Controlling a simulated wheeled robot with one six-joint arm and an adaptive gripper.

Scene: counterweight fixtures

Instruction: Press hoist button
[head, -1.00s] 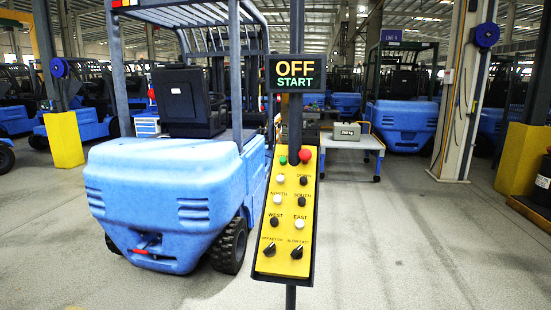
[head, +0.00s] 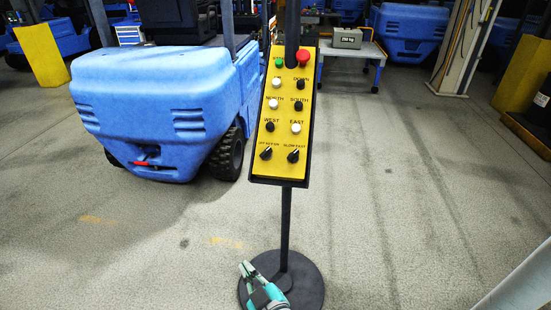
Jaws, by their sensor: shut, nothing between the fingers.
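The hoist control panel (head: 283,137) is a tilted yellow plate in a dark frame on a black post. It has a green button (head: 279,62) and a red button (head: 303,56) at the top. Below are white and black buttons, with labels DOWN, NORTH, SOUTH, WEST and EAST readable, and two black selector knobs (head: 266,153) at the bottom. My gripper (head: 246,268) is shut and empty at the bottom of the head view, in front of the post's round base and well below the panel in the picture. It touches no button.
The round black base (head: 312,284) stands on the grey floor. A blue forklift (head: 165,100) is close behind at left. A small table with a grey weight (head: 347,38) stands behind at right. Open floor lies right of the post.

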